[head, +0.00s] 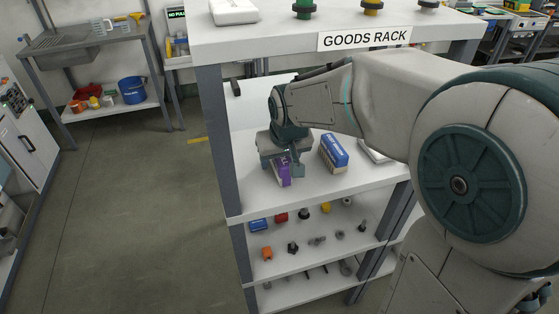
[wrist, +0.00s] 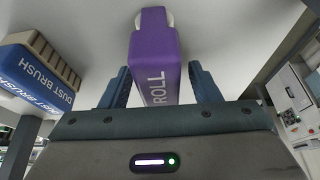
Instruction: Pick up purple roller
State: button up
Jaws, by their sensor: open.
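The purple roller box (head: 284,173) lies on the upper open shelf of the goods rack, near its front edge. In the wrist view the purple roller (wrist: 154,62) shows lettering reading "ROLL" and a pale round end at the top. My gripper (head: 283,160) is over it. In the wrist view my gripper (wrist: 160,82) is open, with one blue finger on each side of the roller. Small gaps seem to show beside it; contact cannot be told. The roller rests on the shelf.
A blue dust brush (head: 333,152) stands close to the right of the roller; it also shows in the wrist view (wrist: 38,75). A white item (head: 374,152) lies farther right. The goods rack (head: 215,130) has a post at left and a board above. Lower shelves hold several small parts.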

jog(key=shift+w+f, duration=0.15)
jog(key=shift+f, duration=0.25)
jog(key=shift+f, duration=0.25)
dwell(0.4)
jog(key=c, duration=1.1)
